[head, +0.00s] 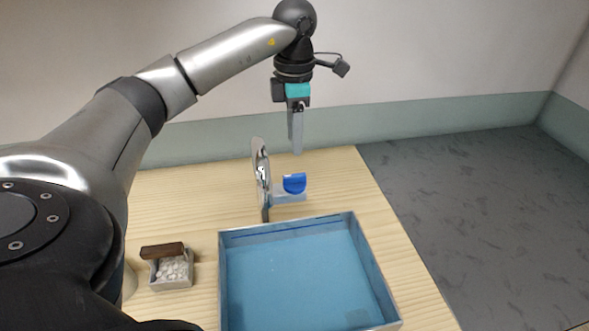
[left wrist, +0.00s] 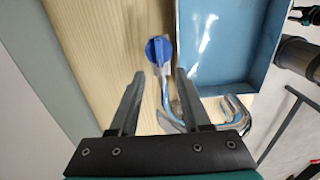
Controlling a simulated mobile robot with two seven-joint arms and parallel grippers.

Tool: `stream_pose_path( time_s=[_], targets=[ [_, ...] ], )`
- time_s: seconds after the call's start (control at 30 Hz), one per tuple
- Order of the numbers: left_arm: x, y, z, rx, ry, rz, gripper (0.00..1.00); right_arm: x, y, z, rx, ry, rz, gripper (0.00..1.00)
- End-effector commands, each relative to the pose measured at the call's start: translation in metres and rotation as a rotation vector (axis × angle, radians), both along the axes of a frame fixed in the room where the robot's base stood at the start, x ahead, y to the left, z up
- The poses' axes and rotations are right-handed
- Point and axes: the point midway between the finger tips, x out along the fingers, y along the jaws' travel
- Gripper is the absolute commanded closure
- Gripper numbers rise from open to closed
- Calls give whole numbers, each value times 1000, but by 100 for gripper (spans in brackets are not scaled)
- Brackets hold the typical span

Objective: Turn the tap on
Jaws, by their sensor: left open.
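The tap has a curved silver spout (head: 262,172) at the back edge of the sink. Its blue handle (head: 294,183) sits on a pale base just right of the spout. My left gripper (head: 297,151) points down above the handle, apart from it and empty. In the left wrist view, my left gripper (left wrist: 160,77) has its two fingers spread, and the blue handle (left wrist: 160,49) shows beyond the gap between the tips. The spout (left wrist: 235,110) shows there partly behind the right finger. My right gripper is not in view.
A blue sink basin (head: 359,246) with raised walls lies in front of the tap and looks empty. A small pale box (head: 171,285) of white pebbles with a brown block stands left of it. The wooden counter (head: 195,200) is clear around the tap; a wall (head: 430,55) rises behind.

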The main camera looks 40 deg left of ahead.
Motion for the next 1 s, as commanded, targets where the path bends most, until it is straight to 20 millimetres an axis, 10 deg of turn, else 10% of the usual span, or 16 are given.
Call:
stream_pose_path(
  time_s=[0.43,0.87,1.0],
  targets=[
    [0,0,-84,0,2,0,52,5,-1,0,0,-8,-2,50],
    [0,0,-95,1,-1,-1,52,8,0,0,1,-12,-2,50],
    [0,0,-95,1,-1,-1,66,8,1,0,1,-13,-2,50]
  ],
)
